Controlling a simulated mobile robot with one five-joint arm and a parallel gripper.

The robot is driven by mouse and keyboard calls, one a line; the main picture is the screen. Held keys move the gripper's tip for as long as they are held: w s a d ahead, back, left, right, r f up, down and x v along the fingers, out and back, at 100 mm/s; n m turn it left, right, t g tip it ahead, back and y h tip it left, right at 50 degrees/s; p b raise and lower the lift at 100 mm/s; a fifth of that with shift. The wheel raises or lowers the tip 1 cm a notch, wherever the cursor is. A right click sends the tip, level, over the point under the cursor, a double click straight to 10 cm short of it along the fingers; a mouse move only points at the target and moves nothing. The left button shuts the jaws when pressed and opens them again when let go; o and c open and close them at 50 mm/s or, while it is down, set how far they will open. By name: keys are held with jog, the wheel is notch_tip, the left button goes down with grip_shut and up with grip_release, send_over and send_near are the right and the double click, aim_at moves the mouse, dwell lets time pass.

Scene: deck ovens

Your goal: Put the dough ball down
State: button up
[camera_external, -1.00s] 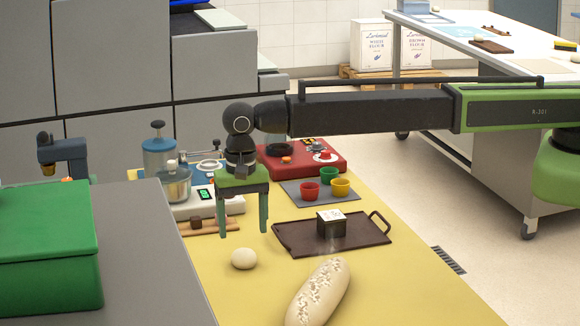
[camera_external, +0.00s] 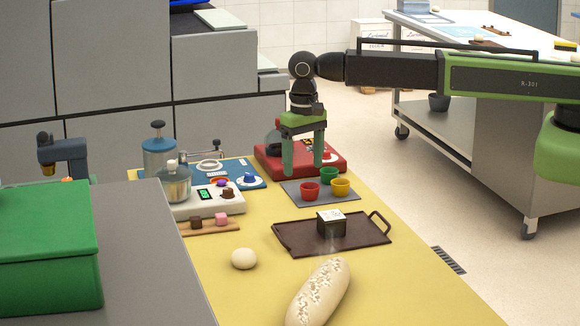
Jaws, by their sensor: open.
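The dough ball (camera_external: 244,258) is round and pale. It rests on the yellow table top (camera_external: 225,295), left of the floured loaf (camera_external: 318,293). My gripper (camera_external: 303,172) is open and points down, with nothing between its two green fingers. It is well away from the dough ball, farther back and to the right, over or in front of the red device (camera_external: 268,162). The fingers hide part of that device.
A dark tray (camera_external: 290,238) with a handle carries a small dark box. A grey mat (camera_external: 347,195) with red, green and yellow cups lies below my gripper. A white scale (camera_external: 225,205), a wooden board (camera_external: 205,228) and a green box (camera_external: 45,250) are at the left.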

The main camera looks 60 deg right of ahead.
jog(key=s+d+n, duration=0.2)
jog(key=s+d, duration=0.5)
jog(key=d, duration=0.6)
jog(key=s+d+n, duration=0.3)
jog(key=s+d, duration=0.4)
jog(key=d, duration=0.6)
jog(key=shift+s, duration=0.2)
jog(key=shift+d, duration=0.1)
